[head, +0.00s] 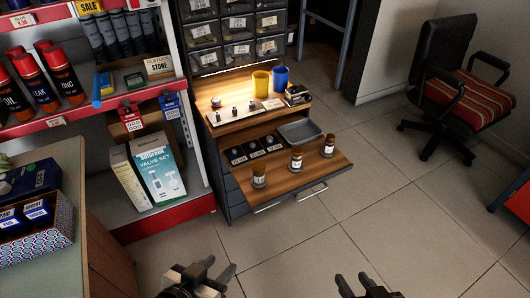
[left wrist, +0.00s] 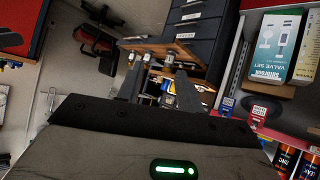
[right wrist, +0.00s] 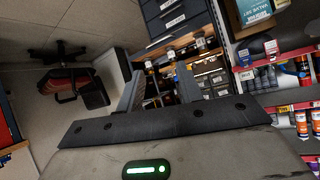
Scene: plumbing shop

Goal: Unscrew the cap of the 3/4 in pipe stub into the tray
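Three short brass-coloured pipe stubs with pale labels stand upright on the wooden pull-out board (head: 290,186): a front-left stub (head: 259,176), a middle stub (head: 296,159) and a right stub (head: 328,146). Their size labels are too small to read, so I cannot tell which is 3/4 in. A grey tray (head: 315,137) sits behind them on the board. My left gripper (head: 219,270) is open and empty at the bottom of the head view, well in front of the board. My right gripper (head: 356,283) is open and empty, lower right of the board.
Dark compartments with small parts (head: 255,149) lie left of the tray. Yellow (head: 261,81) and blue (head: 280,78) cups stand on the shelf behind. A red-edged store shelf (head: 165,221) is close on the left. Open floor (head: 400,220) lies right; an office chair (head: 460,90) stands beyond.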

